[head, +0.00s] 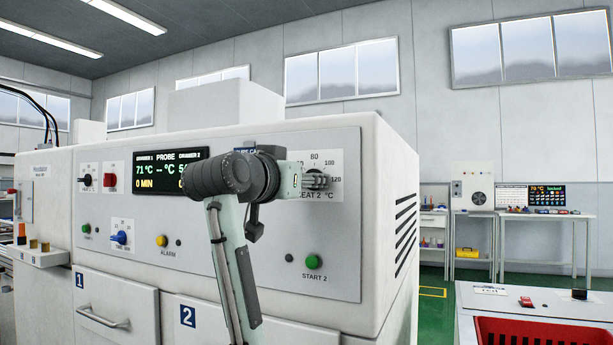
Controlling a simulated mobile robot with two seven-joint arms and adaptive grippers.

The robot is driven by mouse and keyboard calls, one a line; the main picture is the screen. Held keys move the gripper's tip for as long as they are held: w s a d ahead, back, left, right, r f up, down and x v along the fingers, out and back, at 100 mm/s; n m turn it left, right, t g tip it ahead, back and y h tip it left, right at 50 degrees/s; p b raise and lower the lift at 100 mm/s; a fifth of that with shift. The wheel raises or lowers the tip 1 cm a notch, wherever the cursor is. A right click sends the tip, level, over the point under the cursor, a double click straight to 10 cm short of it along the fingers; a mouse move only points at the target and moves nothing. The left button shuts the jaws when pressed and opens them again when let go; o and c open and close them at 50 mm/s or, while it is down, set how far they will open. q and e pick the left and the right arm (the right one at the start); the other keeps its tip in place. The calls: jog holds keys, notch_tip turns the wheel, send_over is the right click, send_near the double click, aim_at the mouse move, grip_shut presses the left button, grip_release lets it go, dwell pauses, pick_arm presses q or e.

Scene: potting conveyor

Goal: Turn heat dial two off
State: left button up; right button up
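Heat dial two is on the oven-like machine's grey front panel, marked by its white scale plate (325,160) with 80, 100 and 120 showing. A dark ribbed part at the plate's middle may be the knob or fingertips; its pointer cannot be read. One arm rises from the bottom, left of centre, and I take it as my left. My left gripper (314,180) is at the dial, in front of or touching it. Its wrist hides the plate's left part, and its finger opening cannot be made out. My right gripper is not in view.
The green START 2 button (313,262) is below the dial. The display (170,172) is partly hidden by my wrist. A red crate (545,322) sits on a table at lower right.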

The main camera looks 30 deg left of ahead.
pick_arm(q)
jog(key=shift+n, duration=0.5)
jog(key=o, duration=1.2)
jog(key=shift+c, duration=0.2)
jog(key=s, duration=1.2)
jog(key=shift+d, duration=0.4)
jog(key=shift+f, duration=0.1)
